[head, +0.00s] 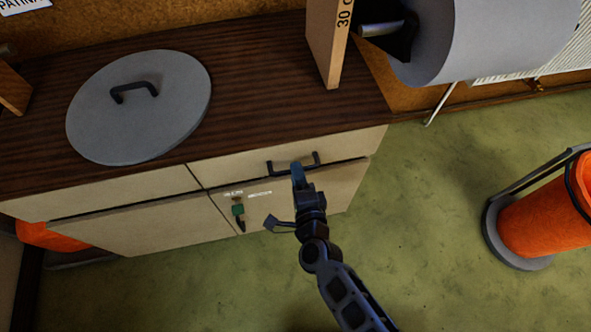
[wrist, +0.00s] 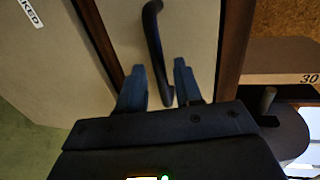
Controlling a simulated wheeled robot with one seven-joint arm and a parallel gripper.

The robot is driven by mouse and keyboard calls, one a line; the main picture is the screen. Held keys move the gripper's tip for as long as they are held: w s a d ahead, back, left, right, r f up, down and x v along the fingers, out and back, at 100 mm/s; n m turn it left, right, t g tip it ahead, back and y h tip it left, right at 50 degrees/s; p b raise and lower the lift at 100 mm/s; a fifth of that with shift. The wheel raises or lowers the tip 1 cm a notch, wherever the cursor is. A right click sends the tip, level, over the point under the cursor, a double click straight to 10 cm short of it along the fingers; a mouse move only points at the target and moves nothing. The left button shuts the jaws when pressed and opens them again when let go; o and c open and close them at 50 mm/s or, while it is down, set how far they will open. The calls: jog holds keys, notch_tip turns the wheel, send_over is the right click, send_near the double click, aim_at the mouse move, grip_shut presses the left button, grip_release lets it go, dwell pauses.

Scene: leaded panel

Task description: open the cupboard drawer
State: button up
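The cupboard (head: 150,225) has pale fronts under a dark wood top. Its upper right drawer (head: 240,168) looks shut, or nearly so, and carries a dark bar handle (head: 308,155). My gripper (head: 298,172) is at this handle. In the wrist view the handle (wrist: 153,40) runs down the pale drawer front (wrist: 195,35), and its lower end lies between my two fingertips (wrist: 160,75). The fingers are apart, with a gap visible around the handle, so the gripper is open. Whether a finger touches the handle cannot be told.
A grey round lid (head: 170,110) lies on the cupboard top (head: 250,70). A wooden board marked 30 (head: 328,45) and a large grey cylinder (head: 480,40) are at the upper right. An orange bin (head: 545,220) stands on the right. The green floor (head: 430,230) between is clear.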

jog(key=shift+x, duration=1.2)
grip_shut()
